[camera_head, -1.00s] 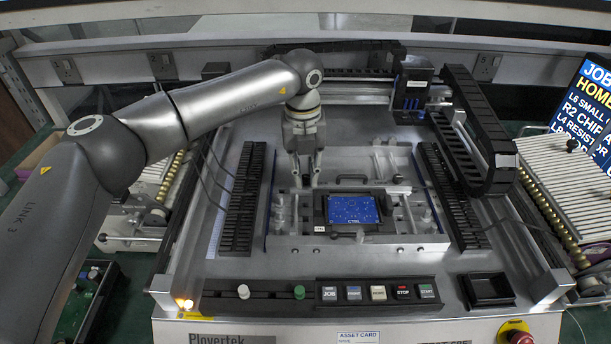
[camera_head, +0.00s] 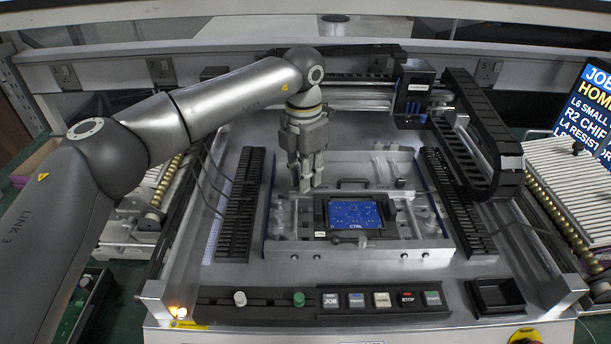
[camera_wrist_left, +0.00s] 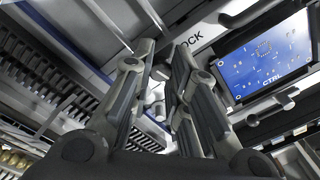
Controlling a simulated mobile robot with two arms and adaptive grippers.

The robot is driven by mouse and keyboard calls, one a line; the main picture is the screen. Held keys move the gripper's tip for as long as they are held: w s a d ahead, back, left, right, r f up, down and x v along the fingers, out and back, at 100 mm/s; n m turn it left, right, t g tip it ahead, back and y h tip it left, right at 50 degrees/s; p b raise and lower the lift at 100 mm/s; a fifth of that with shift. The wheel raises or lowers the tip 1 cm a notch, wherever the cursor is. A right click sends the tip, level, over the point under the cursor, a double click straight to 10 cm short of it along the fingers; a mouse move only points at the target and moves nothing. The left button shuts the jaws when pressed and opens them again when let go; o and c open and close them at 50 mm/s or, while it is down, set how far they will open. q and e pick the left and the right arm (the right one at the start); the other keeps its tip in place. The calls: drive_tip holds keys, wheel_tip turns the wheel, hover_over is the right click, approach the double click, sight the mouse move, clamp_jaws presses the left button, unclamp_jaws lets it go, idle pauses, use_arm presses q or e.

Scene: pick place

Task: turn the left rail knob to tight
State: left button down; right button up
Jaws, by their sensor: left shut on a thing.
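My left gripper (camera_head: 310,186) reaches down over the left part of the steel board fixture, left of the blue circuit board (camera_head: 355,213). Its fingers are close together. In the left wrist view, the gripper (camera_wrist_left: 159,65) has its fingers on either side of a small grey knob (camera_wrist_left: 157,92), shut on it. The fingers hide most of the knob, and its turn position cannot be read. A partly hidden label ending in "OCK" (camera_wrist_left: 190,42) lies just beyond the fingertips. In the head view the knob is hidden behind the fingers. My right gripper is not in view.
Black feeder racks stand left (camera_head: 241,205) and right (camera_head: 453,200) of the fixture. A black cable chain (camera_head: 480,150) and a dark machine head (camera_head: 413,88) are at the back right. A button panel (camera_head: 380,299) and an empty black tray (camera_head: 495,295) are in front.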

use_arm(q)
drive_tip(key=m, duration=0.4)
drive_tip(key=shift+m, duration=2.2)
drive_tip(key=shift+r, duration=0.1)
drive_tip(key=c, duration=1.3)
unclamp_jaws()
drive_tip(key=shift+c, duration=0.2)
wheel_tip(320, 180, up, 12)
drive_tip(key=shift+w, duration=0.2)
